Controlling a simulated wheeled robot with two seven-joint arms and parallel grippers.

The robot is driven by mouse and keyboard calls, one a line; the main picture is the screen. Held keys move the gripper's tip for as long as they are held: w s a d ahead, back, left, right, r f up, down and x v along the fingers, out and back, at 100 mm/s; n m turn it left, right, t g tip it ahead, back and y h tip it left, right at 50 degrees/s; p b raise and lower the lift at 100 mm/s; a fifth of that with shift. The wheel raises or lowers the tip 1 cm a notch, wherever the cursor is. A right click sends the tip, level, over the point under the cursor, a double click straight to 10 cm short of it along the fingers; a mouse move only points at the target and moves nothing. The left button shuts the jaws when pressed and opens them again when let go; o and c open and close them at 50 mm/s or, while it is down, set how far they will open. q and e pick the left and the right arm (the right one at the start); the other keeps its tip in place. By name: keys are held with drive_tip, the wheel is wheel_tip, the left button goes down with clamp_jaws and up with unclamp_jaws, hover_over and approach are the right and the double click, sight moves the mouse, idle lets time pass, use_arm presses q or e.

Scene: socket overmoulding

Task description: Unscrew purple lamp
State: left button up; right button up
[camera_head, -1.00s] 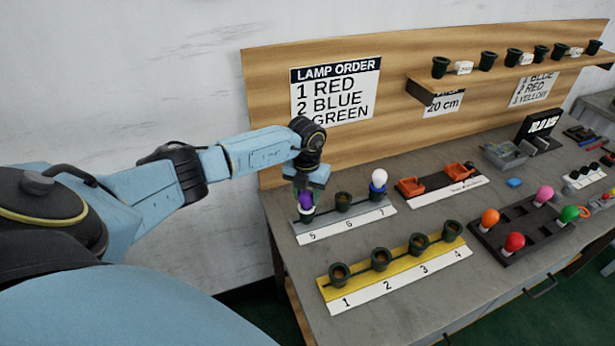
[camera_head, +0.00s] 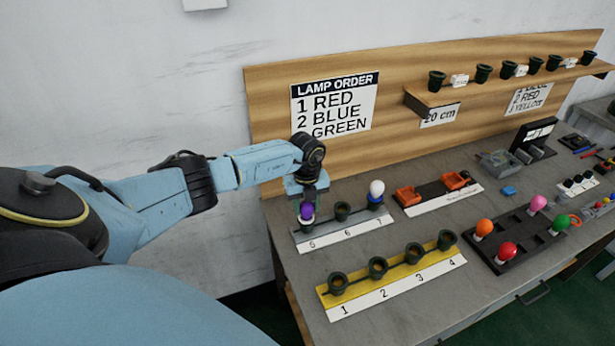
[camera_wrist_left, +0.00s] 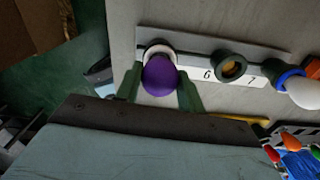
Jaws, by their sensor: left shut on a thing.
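The purple lamp (camera_head: 307,211) stands at socket 5 on the grey strip (camera_head: 328,234). In the left wrist view the purple lamp (camera_wrist_left: 160,76) sits between the two green fingers, with a pale ring behind its bulb. My left gripper (camera_head: 307,205) comes down over the lamp from above and is shut on it. In the left wrist view the gripper (camera_wrist_left: 160,85) has a finger on each side of the bulb. The lamp's base is hidden, so I cannot tell how deep it sits. My right gripper is not in view.
Socket 6 (camera_head: 343,210) is empty beside the lamp, and a white lamp (camera_head: 376,190) stands at socket 7. A yellow strip (camera_head: 392,275) with empty sockets lies in front. A dark tray (camera_head: 518,240) with several coloured lamps is at the right. The wooden board (camera_head: 270,130) rises behind.

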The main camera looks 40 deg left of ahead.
use_arm(q)
drive_tip(key=o, duration=0.9)
